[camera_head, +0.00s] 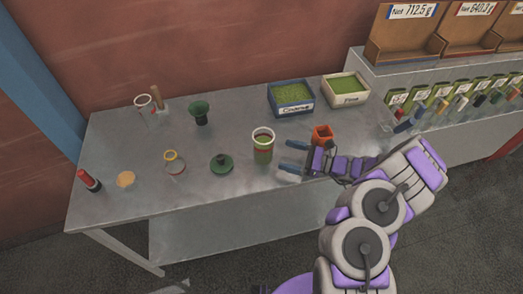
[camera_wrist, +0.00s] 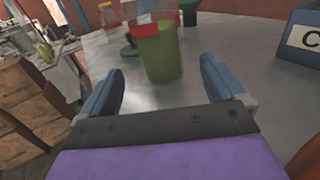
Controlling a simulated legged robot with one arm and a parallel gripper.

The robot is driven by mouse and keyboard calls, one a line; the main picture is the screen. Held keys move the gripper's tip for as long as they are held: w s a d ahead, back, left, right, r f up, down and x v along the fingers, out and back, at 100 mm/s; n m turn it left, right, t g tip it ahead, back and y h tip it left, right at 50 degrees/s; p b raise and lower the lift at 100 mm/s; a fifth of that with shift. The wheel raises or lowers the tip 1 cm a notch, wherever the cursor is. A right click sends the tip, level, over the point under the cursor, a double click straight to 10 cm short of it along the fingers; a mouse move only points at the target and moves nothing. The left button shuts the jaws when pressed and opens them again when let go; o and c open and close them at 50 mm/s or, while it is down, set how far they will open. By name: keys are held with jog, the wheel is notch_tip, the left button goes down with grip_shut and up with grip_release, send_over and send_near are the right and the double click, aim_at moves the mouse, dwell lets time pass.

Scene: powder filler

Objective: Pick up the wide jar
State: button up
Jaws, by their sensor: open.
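The wide jar (camera_head: 263,147) stands upright near the middle of the grey table. It has a pale rim with a red band, and green content shows in it. In the wrist view the jar (camera_wrist: 160,58) is ahead of my gripper, roughly centred between the two blue fingers. My gripper (camera_head: 292,158) is open and empty, just right of the jar in the head view. The fingertips (camera_wrist: 160,75) are apart from each other, and I see no contact with the jar.
A green lid-like piece (camera_head: 221,163) lies left of the jar, and a green funnel (camera_head: 201,112) stands behind it. Boxes of green powder, marked Coarse (camera_head: 291,97) and Fine (camera_head: 345,90), sit at the back. An orange container (camera_head: 322,134) stands close to my gripper.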

aim_at(263, 149)
jog(key=x, duration=0.3)
jog(key=shift+b, duration=0.3)
jog(key=shift+w+a, duration=0.3)
jog(key=shift+a, duration=0.1)
jog(key=x, duration=0.2)
jog(key=b+x, duration=0.1)
jog(key=x, duration=0.1)
jog(key=b+x, duration=0.1)
jog(key=x, duration=0.1)
jog(key=shift+s+a+f, duration=0.15)
jog(key=shift+s+f, duration=0.05)
jog(key=shift+s, duration=0.05)
jog(key=shift+d+r, duration=0.1)
jog(key=shift+d, duration=0.2)
jog(key=shift+c, duration=0.4)
jog(key=c, duration=0.3)
jog(key=shift+a, duration=0.15)
jog(key=c, duration=0.6)
jog(key=shift+c, duration=1)
jog(key=shift+r, duration=0.1)
